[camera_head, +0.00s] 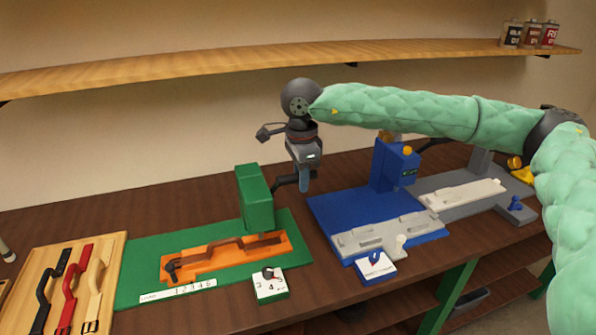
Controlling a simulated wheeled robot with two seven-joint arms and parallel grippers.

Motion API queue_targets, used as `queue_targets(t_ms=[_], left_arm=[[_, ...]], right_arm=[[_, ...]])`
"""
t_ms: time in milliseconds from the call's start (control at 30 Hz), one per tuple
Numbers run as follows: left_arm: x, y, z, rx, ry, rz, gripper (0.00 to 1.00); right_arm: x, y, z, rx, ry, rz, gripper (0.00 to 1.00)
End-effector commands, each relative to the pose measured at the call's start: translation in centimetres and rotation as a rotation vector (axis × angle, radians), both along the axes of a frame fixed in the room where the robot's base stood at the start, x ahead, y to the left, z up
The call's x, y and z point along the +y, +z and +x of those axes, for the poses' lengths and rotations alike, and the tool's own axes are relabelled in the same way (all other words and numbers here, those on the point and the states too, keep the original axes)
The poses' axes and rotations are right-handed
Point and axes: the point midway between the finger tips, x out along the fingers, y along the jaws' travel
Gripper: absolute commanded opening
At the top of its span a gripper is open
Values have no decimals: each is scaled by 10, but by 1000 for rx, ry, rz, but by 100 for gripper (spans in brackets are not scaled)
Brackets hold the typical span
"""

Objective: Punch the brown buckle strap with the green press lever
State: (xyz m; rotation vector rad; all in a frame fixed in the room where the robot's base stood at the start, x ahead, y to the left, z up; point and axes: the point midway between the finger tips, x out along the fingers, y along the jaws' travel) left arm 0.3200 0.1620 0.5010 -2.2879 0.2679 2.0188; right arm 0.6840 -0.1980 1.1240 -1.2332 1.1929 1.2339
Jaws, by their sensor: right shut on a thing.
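The green press (255,197) stands at the back of a green base (128,290). A brown strap (228,244) lies along the orange bed (212,266) on that base, with a dark end at its left. The strap's right end lies by the foot of the press. A dark lever arm (284,182) sticks out from the right side of the press. My right gripper (304,180) points down beside the press and is shut at the lever's outer end. The fingers partly hide the lever's tip. My left gripper is out of view.
A wooden board (112,256) at left holds black, red and cream straps. A numbered dial block (271,288) sits at the green base's front. A blue station (330,212) and a grey station (455,190) stand to the right. A shelf (200,68) runs along the wall behind.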

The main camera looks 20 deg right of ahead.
Motion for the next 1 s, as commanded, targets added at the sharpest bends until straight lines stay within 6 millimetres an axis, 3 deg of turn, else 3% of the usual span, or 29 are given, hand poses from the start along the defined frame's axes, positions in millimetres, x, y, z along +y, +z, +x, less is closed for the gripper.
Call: queue_targets(t_ms=[1000], left_arm=[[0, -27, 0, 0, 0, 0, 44]], right_arm=[[-1, -23, -22, 1, 1, -1, 9]])
